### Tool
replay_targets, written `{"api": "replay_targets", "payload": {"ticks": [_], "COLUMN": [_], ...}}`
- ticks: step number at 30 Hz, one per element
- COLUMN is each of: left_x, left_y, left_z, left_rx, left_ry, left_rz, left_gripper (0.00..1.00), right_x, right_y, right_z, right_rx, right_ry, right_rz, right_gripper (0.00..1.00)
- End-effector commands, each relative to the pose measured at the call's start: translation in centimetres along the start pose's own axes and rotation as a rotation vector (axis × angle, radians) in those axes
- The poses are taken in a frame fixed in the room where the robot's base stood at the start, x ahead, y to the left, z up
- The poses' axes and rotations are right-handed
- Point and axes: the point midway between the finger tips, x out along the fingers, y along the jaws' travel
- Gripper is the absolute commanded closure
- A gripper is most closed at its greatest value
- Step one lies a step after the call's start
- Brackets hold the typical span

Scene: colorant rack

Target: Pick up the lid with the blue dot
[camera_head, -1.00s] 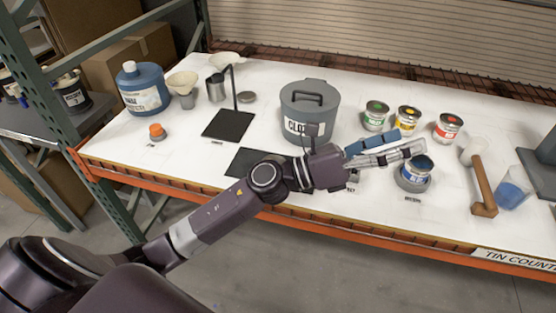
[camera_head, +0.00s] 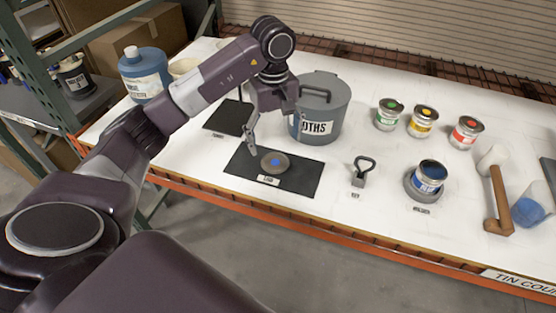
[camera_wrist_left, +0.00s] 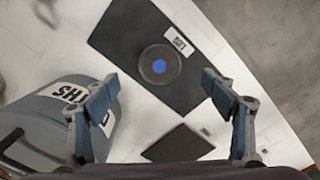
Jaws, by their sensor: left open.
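The lid with the blue dot (camera_head: 275,162) is a round grey disc lying flat on a black mat (camera_head: 310,176) with a small label in front of it. It also shows in the left wrist view (camera_wrist_left: 159,64), ahead of and between the fingers. My left gripper (camera_head: 254,136) is above the mat, just to the left of and behind the lid, pointing down. In the left wrist view its blue-padded fingers (camera_wrist_left: 160,95) are spread wide with nothing between them. My right gripper is not in view.
A grey lidded bin (camera_head: 322,105) stands close behind the mat. A second black mat (camera_head: 228,117) is to the left. A bottle-opener-like tool (camera_head: 362,172) and a blue-labelled tin (camera_head: 429,176) are to the right.

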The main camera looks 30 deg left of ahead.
Motion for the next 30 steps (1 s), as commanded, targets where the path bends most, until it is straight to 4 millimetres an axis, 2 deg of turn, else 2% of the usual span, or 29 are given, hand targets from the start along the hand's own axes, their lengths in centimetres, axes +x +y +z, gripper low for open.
{"api": "replay_targets", "payload": {"ticks": [11,16,21,30], "left_x": [3.0,5.1,7.2,7.7], "left_y": [-0.2,0.1,0.2,0.2], "left_z": [-0.2,-0.1,-0.2,-0.3], "left_rx": [0.002,0.001,0.001,0.0], "left_ry": [0.003,0.001,0.005,0.007], "left_rz": [-0.013,-0.015,-0.011,-0.011], "left_gripper": [0.23,0.23,0.23,0.25], "right_x": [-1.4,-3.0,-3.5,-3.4], "right_y": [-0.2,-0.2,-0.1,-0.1], "right_z": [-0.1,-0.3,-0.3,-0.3], "right_rx": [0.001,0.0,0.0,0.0], "right_ry": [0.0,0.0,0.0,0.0], "right_rz": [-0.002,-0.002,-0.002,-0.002], "right_gripper": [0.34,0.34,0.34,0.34]}}
